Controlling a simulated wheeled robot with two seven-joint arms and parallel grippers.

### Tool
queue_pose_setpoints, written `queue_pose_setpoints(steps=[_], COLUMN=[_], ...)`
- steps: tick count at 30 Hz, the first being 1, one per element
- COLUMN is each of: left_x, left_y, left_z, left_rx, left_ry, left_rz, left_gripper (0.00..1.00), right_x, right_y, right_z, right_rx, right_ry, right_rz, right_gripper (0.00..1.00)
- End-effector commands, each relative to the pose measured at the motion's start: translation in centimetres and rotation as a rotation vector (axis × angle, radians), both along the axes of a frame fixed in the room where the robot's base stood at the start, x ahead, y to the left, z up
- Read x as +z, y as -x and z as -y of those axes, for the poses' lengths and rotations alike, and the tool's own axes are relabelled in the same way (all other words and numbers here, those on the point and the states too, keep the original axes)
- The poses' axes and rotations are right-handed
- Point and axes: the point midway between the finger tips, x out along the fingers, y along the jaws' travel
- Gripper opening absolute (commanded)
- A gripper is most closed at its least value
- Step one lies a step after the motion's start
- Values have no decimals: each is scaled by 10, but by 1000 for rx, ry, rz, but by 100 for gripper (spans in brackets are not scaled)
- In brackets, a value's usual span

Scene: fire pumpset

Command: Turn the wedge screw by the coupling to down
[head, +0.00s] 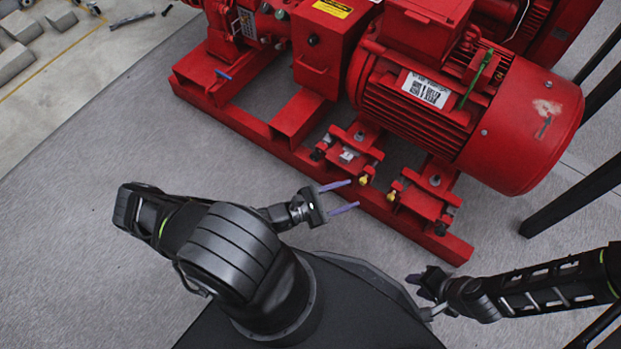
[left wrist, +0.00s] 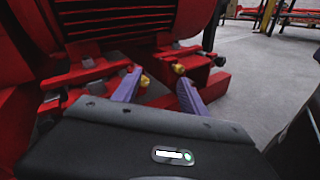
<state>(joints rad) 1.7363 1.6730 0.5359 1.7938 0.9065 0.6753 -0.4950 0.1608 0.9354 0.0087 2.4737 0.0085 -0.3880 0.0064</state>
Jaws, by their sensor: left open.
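The wedge screw by the coupling is a small yellow knob (head: 364,180) on the left motor foot mount, on the front rail of the red base. A second yellow screw (head: 391,195) is on the right mount. My left gripper (head: 354,193) is open and empty, its purple fingers pointing right toward the screws. In the head view, its upper fingertip appears close to the first screw. In the left wrist view, the first screw (left wrist: 145,81) shows just beside the left fingertip, and the second screw (left wrist: 179,69) lies between the fingers. Contact cannot be told. My right gripper (head: 415,286) is low at right, away from the screws.
The red motor (head: 470,115) overhangs the mounts from behind. The red base rail (head: 270,150) runs diagonally across the front. Dark posts (head: 580,195) stand at right. The grey floor (head: 110,130) in front and left is clear; grey blocks (head: 15,62) lie far left.

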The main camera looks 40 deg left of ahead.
Motion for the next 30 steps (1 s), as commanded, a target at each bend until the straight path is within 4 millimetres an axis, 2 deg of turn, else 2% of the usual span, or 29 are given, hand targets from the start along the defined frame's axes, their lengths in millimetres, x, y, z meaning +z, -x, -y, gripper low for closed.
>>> queue_pose_setpoints(steps=[1, 3, 6, 9, 22, 26, 30], left_x=[-34, -50, -61, -64, -63, -64, -65], left_y=[-2, 2, 13, 20, 18, 6, -15], left_z=[-44, -94, -140, -161, -164, -164, -164], left_rx=[159, 331, 487, 556, 564, 564, 562], left_ry=[30, 51, 60, 62, 61, 62, 62], left_rz=[20, 50, 79, 92, 93, 94, 96], left_gripper=[51, 51, 51, 51, 51, 51, 51], right_x=[-30, -43, -52, -54, -54, -59, -67], right_y=[-2, -3, -4, -5, -5, -5, -6], right_z=[1, 2, 2, 3, 3, 2, 2], right_rx=[-2, -6, -8, -8, -8, -9, -11], right_ry=[2, 3, 4, 5, 5, 5, 5], right_rz=[3, 6, 8, 10, 10, 12, 14], right_gripper=[32, 32, 32, 32, 32, 32, 32])
